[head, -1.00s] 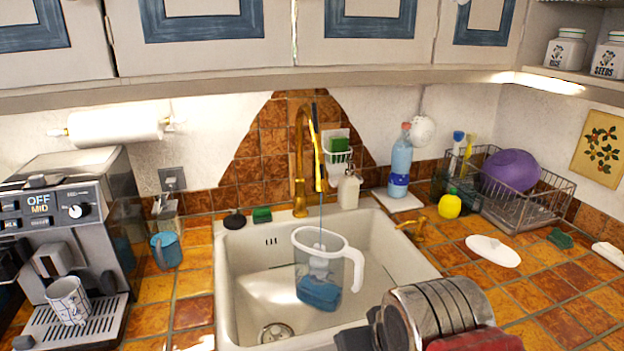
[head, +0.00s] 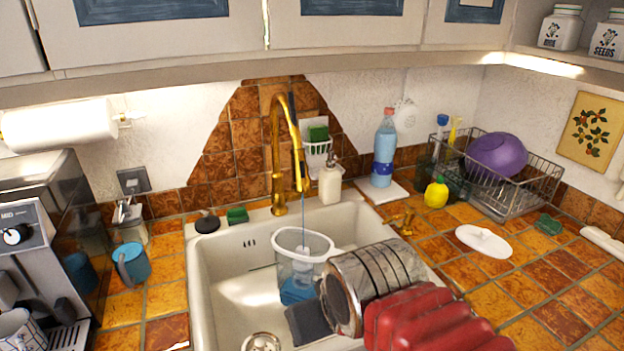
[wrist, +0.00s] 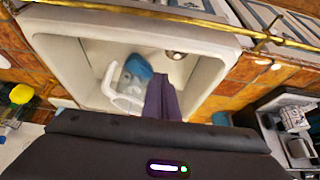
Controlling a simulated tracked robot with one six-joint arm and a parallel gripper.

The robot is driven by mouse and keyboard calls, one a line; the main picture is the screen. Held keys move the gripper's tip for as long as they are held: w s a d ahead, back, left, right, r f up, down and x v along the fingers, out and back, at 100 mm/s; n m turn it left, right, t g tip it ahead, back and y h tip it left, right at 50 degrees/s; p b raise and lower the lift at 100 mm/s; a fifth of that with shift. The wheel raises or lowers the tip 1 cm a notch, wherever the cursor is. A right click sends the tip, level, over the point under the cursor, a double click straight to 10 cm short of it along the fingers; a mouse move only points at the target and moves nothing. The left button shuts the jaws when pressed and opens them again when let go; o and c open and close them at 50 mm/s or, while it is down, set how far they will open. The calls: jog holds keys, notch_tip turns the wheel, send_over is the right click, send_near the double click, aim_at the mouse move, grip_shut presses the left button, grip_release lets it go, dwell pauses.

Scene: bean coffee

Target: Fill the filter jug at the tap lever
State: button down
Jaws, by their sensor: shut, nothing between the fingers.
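The clear filter jug (head: 303,245), with a white rim and handle, stands in the white sink (head: 215,290) under the gold tap (head: 278,160). A thin blue stream runs from the spout down into it. Blue shows in its lower part; I cannot tell the exact level. The jug also shows in the wrist view (wrist: 128,88). The fingers show in the wrist view (wrist: 162,98).
A white lid (head: 484,241) lies on the tiles at the right. A yellow bottle (head: 436,193), a blue bottle (head: 384,150) and a dish rack (head: 535,190) stand behind it. A blue mug (head: 131,264) and a coffee machine (head: 30,245) stand left of the sink.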

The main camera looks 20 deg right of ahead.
jog(key=shift+w, duration=0.1)
jog(key=w+d+r+n+t+h, duration=0.1)
jog(key=w+d+r+n+t, duration=0.4)
jog(key=w, duration=0.6)
jog(key=w+d+n+t+h, duration=0.1)
jog(key=w+d+n, duration=0.1)
jog(key=w+d, duration=0.75)
jog(key=w+d+r+n+t, duration=0.3)
jog(key=w+n, duration=0.1)
jog(key=w, duration=0.9)
jog(key=w+d+f+n+t+y, duration=0.35)
jog(key=w+f+n+y, duration=0.25)
jog(key=f+n+y, duration=0.4)
jog(key=s+d+f+n+g+y, duration=0.1)
jog(key=s+d+f+n+y, duration=0.1)
jog(key=s+f+n+y, duration=0.1)
jog(key=s+f+n, duration=0.1)
jog(key=n, duration=0.1)
jog(key=shift+n+y, duration=0.3)
jog(key=shift+y, duration=0.1)
jog(key=shift+w+a, duration=0.1)
